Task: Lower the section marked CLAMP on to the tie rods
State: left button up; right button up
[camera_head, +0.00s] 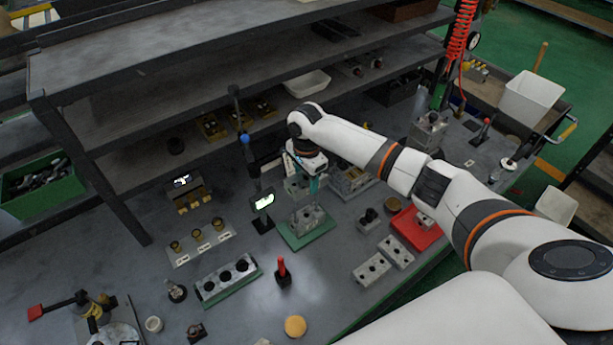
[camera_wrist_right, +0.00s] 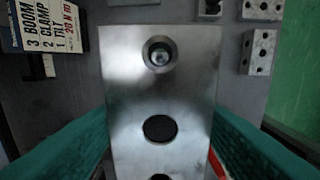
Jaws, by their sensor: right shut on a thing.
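My right gripper (camera_head: 312,182) is shut on a grey metal valve section (camera_head: 296,187), held above the green mat (camera_head: 291,240). In the right wrist view its teal fingers (camera_wrist_right: 160,140) lie on either side of the section (camera_wrist_right: 132,95). Holes show in the section's face; something round and shiny shows inside the top one. A metal block (camera_head: 308,217) stands on the mat under the held section. I cannot make out the tie rods clearly, and no CLAMP mark is readable on the section. My left gripper is not in view.
A sign (camera_wrist_right: 45,25) lists TILT, CLAMP and BOOM. A small lit display (camera_head: 264,202) stands left of the mat. Two holed blocks (camera_head: 372,269) and a red tray (camera_head: 416,230) lie to the right. A red-handled tool (camera_head: 282,272) stands in front. Shelves (camera_head: 190,85) rise behind.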

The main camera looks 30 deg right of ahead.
jog(key=shift+f+b, duration=1.05)
jog(key=shift+f, duration=1.55)
jog(key=shift+f+b, duration=1.1)
jog(key=shift+f, duration=1.15)
jog(key=o, duration=1.4)
notch_tip(320, 180, up, 11)
jog(key=b, duration=0.2)
jog(key=shift+f+b, duration=0.1)
jog(key=shift+b, duration=0.25)
jog(key=shift+r, duration=0.65)
jog(key=shift+f, duration=0.1)
